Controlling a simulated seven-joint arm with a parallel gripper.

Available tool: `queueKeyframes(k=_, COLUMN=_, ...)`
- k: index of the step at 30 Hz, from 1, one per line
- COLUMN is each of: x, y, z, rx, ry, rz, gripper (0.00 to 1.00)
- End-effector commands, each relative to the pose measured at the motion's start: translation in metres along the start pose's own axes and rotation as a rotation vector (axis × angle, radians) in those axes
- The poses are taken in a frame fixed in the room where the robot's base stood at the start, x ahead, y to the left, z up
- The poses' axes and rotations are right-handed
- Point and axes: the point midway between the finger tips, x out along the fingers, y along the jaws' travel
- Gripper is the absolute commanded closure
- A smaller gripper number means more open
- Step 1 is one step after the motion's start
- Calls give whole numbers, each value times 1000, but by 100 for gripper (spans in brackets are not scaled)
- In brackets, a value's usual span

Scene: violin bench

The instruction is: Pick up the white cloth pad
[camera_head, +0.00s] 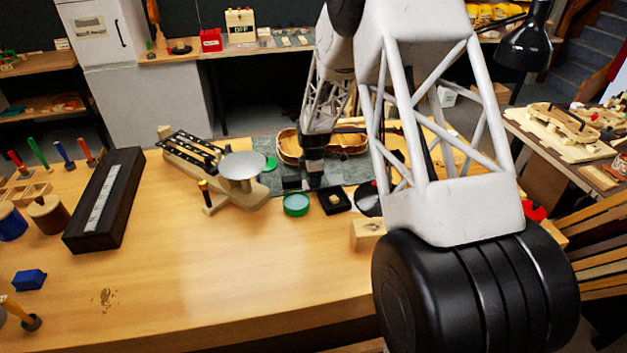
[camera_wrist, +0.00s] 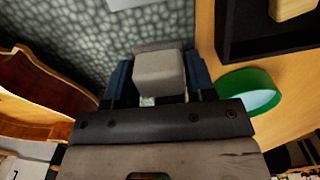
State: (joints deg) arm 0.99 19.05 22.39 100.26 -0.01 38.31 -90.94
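In the wrist view, a pale grey-white block, which looks like the white cloth pad (camera_wrist: 158,73), is between the two blue-edged fingers of my gripper (camera_wrist: 158,88). It nearly fills the space between them, and I cannot tell whether they press on it. The textured grey-green mat (camera_wrist: 75,33) shows behind it. In the head view my gripper (camera_head: 313,178) is down low over the mat (camera_head: 345,171), beside the violin body (camera_head: 350,142). The pad cannot be made out there.
A green-rimmed round dish (camera_head: 296,204) and a small black tray (camera_head: 335,199) are close in front of my gripper. To the left stands a wooden scale with a metal pan (camera_head: 242,165). A long dark case (camera_head: 105,200) lies further left. The bench's front middle is clear.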

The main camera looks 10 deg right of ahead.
Motion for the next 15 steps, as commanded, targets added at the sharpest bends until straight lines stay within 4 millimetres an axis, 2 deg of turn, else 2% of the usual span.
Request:
queueKeyframes(k=1, x=0, y=0, z=0, rx=0, ry=0, rz=0, gripper=58)
queueKeyframes(k=6, x=0, y=0, z=0, rx=0, ry=0, rz=0, gripper=82)
queueKeyframes(k=15, x=-2, y=0, z=0, rx=0, ry=0, rz=0, gripper=83)
